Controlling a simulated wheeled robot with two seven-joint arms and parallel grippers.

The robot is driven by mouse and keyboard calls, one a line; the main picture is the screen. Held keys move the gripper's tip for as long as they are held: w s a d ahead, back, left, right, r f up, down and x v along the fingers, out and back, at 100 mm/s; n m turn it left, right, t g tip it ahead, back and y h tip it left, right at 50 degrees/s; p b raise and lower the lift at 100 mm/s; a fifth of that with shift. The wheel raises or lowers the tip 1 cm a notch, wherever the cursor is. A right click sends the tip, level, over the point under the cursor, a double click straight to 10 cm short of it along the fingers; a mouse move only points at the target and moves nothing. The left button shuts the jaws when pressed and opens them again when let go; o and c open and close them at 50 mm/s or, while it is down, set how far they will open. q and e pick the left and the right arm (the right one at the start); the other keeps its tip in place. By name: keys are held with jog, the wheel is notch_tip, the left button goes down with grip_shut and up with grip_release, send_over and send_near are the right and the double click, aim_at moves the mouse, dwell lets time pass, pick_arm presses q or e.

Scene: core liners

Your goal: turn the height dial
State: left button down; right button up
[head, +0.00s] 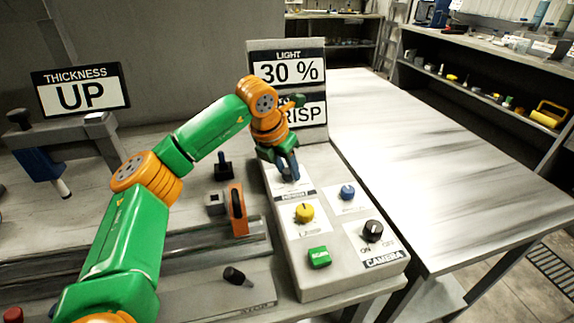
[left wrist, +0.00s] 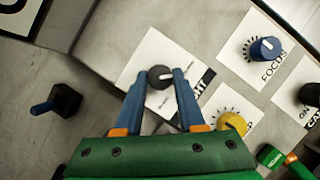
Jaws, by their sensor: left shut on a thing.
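A dark grey dial (left wrist: 160,77) sits on a white card on the sloping control panel (head: 290,240). Its label is partly hidden by my fingers, so I cannot read the whole word. My left gripper (head: 288,174) is down at this dial. In the left wrist view its two blue fingers (left wrist: 160,84) are on either side of the dial and shut on it. A pale pointer mark shows on the dial's top. In the head view the gripper hides the dial. My right gripper is in neither view.
A sign (head: 80,90) reads THICKNESS UP.

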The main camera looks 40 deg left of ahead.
pick_arm(q)
jog(key=m+p, duration=0.1)
jog(key=m, duration=0.1)
jog(key=m+h+p, duration=0.1)
jog(key=m+p, duration=0.1)
jog(key=m+h+p, duration=0.1)
jog(key=p, duration=0.1)
jog(key=shift+w+a+r+m+g, duration=0.1)
jog(key=shift+a+r+m+g, duration=0.1)
jog(key=shift+r+m+g, duration=0.15)
jog(key=shift+f+m+g+h+p, duration=0.15)
jog(key=shift+m+g+h+p, duration=0.1)
jog(key=shift+m+p, duration=0.5)
jog(key=shift+f+m+g+h+p, duration=0.15)
jog(key=shift+m+h+p, duration=0.1)
jog(key=shift+m+p, duration=0.5)
jog(key=c, duration=0.5)
grip_release()
jog(key=shift+w, duration=0.1)
jog(key=v, duration=0.6)
jog(key=shift+a+r+b, duration=0.1)
jog(key=shift+r+b, duration=0.05)
jog(key=shift+b, duration=0.15)
jog(key=shift+r, duration=0.25)
